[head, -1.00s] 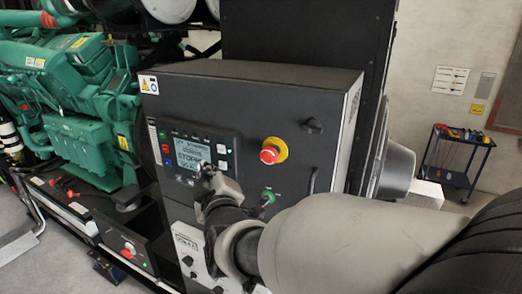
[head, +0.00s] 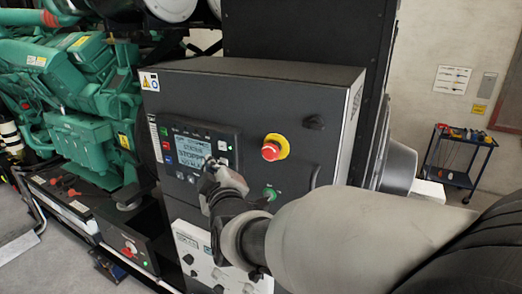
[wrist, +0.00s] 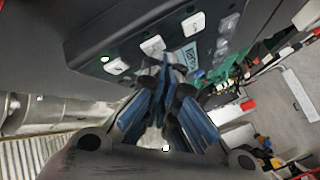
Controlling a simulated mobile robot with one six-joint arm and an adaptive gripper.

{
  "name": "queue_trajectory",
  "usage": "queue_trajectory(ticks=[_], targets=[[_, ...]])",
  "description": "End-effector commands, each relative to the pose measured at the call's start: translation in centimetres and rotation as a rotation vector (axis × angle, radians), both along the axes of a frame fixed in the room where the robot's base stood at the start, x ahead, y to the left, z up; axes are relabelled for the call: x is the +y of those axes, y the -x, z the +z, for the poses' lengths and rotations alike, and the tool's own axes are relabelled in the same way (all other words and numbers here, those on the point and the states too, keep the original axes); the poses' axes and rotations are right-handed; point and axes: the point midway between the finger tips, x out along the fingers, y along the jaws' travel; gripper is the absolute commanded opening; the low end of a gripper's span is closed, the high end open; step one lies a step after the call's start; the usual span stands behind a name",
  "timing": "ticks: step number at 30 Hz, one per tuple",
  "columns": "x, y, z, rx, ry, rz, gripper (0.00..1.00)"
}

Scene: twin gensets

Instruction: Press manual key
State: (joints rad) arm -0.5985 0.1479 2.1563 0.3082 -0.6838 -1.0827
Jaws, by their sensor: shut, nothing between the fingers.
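The controller (head: 203,131), a dark module with a lit grey-blue display (head: 190,147), is set in the face of the black cabinet. Coloured keys run down its left side and pale keys sit around the display. My gripper (head: 210,166) is in front of the display's lower right, hiding part of the controller. In the wrist view, my gripper (wrist: 160,55) has its blue-edged fingers together and empty, close to the controller face. A white key (wrist: 118,66) is left of the fingertips and another white key (wrist: 193,23) is above right. I cannot read which key is manual, nor tell whether the fingertips touch.
A red emergency stop (head: 270,151) on a yellow ring and a green-lit switch (head: 269,193) are right of the controller. A green engine (head: 75,110) stands left. A tool cart (head: 458,155) is at the far right. Grey floor shows at lower left.

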Motion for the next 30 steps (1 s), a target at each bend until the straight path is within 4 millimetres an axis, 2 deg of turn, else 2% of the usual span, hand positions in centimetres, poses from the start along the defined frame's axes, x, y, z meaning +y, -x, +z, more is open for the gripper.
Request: queue_trajectory(ticks=[17,30], targets=[[-0.2,-0.5,0.0,-0.001,-0.001,0.0,0.0],[0.5,1.2,0.0,0.0,-0.001,0.001,0.0]])
